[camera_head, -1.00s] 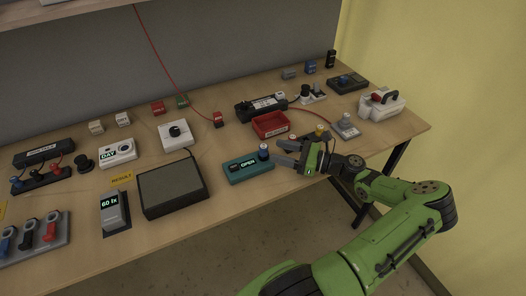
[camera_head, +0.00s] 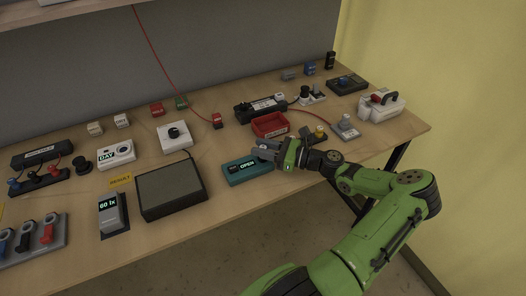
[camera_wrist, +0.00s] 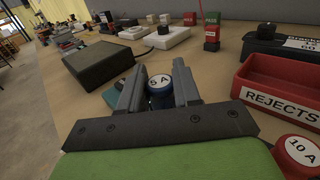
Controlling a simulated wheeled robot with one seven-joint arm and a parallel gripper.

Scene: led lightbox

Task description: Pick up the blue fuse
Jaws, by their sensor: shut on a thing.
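The blue fuse (camera_wrist: 160,86) is a short cylinder with a white top marked "5 A" and a blue rim. In the wrist view it stands between the two grey fingers of my gripper (camera_wrist: 158,92), which are shut on it. In the head view my gripper (camera_head: 266,149) is at the right end of the teal holder (camera_head: 240,172), whose display reads "OPEN". The fingers mostly hide the fuse there. I cannot tell whether it is still seated in the holder.
A red REJECTS tray (camera_head: 270,125) stands just behind my gripper. A red fuse marked "10 A" (camera_wrist: 303,150) is close by at the right in the wrist view. A yellow-topped fuse (camera_head: 320,132) stands to the right. A dark flat box (camera_head: 172,190) is to the left.

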